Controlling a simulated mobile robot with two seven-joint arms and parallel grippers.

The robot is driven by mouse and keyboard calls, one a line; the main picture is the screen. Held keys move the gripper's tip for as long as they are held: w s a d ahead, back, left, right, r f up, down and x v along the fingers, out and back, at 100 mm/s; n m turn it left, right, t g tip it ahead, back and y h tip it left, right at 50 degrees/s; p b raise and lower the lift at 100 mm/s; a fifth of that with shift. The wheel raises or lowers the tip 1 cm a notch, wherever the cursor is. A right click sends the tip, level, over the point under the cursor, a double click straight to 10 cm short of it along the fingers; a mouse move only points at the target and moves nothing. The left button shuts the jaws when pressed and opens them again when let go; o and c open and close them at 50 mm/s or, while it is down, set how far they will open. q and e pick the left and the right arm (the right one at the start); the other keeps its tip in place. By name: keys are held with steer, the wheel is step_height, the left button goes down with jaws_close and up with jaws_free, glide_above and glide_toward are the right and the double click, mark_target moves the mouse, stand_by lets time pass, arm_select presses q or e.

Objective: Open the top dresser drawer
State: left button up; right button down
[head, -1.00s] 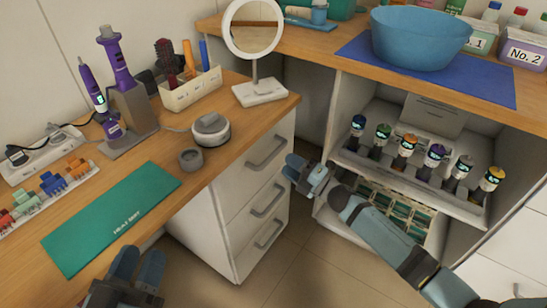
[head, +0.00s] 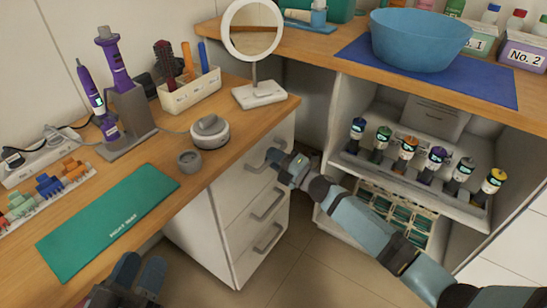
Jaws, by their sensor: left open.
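The white dresser (head: 225,215) stands under the wooden counter with three stacked drawers, each with a grey bar handle. The top drawer (head: 284,135) looks shut. My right gripper (head: 273,160) is at the top drawer's handle, with its fingers overlapping the handle's right part. Its fingers are small and partly hide the handle, so whether they are closed on it is unclear. The middle handle (head: 268,204) and the bottom handle (head: 268,238) are free. My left gripper (head: 138,277) is open and empty at the bottom edge, in front of the counter.
On the counter are a green mat (head: 105,222), a round mirror (head: 252,28), a grey-topped round device (head: 210,132) and a tool bin (head: 190,90). Floor (head: 305,250) shows in front of the dresser.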

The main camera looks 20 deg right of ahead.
arm_select(q)
steer(key=s+a+f+g+y+p, duration=0.1)
steer(key=a+f+g+y+p, duration=0.2)
steer(key=f+p, duration=0.4)
steer(key=shift+a+g+y+p, duration=0.3)
steer(key=shift+a+y+p, duration=0.05)
steer(key=shift+a+y, duration=0.15)
arm_select(e)
steer(key=r+v, duration=0.3)
steer(key=v, duration=1.2)
steer(key=s+r+v, duration=0.1)
steer(key=r+v, duration=0.2)
steer(key=v, duration=1.2)
steer(key=shift+s+d, duration=0.2)
steer(key=shift+d, duration=0.4)
steer(key=shift+f, duration=0.1)
arm_select(q)
steer(key=shift+r+n, duration=0.1)
steer(key=shift+n, duration=0.2)
arm_select(e)
steer(key=c, duration=1.1)
jaws_free()
